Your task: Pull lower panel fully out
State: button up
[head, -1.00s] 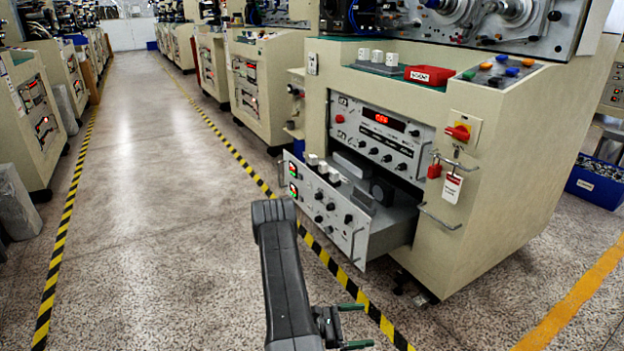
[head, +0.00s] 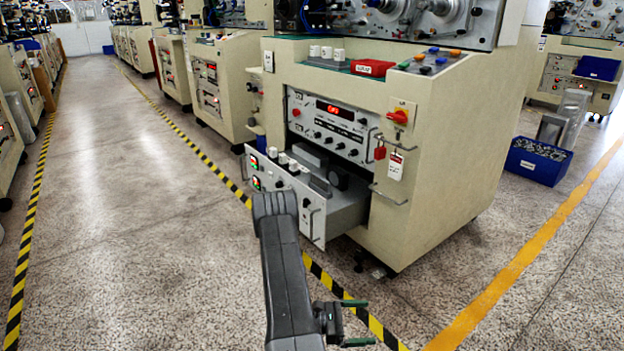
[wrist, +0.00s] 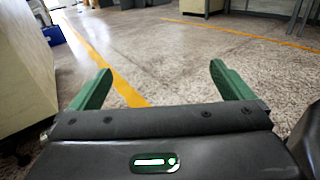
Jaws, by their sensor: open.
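The lower panel (head: 288,196) is a grey drawer front with knobs, lit buttons and a wire handle at each end. It stands pulled out from the cream machine (head: 432,190), with its tray and dark parts inside showing behind it. The upper panel (head: 334,126) with the red display sits flush above it. My gripper (head: 352,322) is in front of and below the drawer, apart from it, at the right of my dark arm. In the wrist view my gripper (wrist: 160,88) has its green fingers spread wide, with only floor between them. My arm hides part of the drawer's lower left.
A red padlock (head: 380,152) and a white tag (head: 395,166) hang on the machine's corner. A blue bin (head: 538,160) stands on the floor at right. Open floor lies left, beyond the yellow-black tape (head: 180,130), and right towards the orange line (head: 530,240).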

jog(key=s+d+r+m+g+y, duration=0.1)
jog(key=s+r+m+g+y, duration=0.2)
jog(key=r, duration=0.6)
jog(key=s+d+r+m+g+y+p, duration=0.1)
jog(key=s+r+m+g+y, duration=0.3)
jog(key=s+r+m, duration=0.3)
jog(key=shift+s+d+r+y, duration=0.15)
jog(key=shift+s+r+y, duration=0.25)
jog(key=shift+s+r, duration=0.65)
jog(key=shift+s+f, duration=0.1)
jog(key=shift+f, duration=0.05)
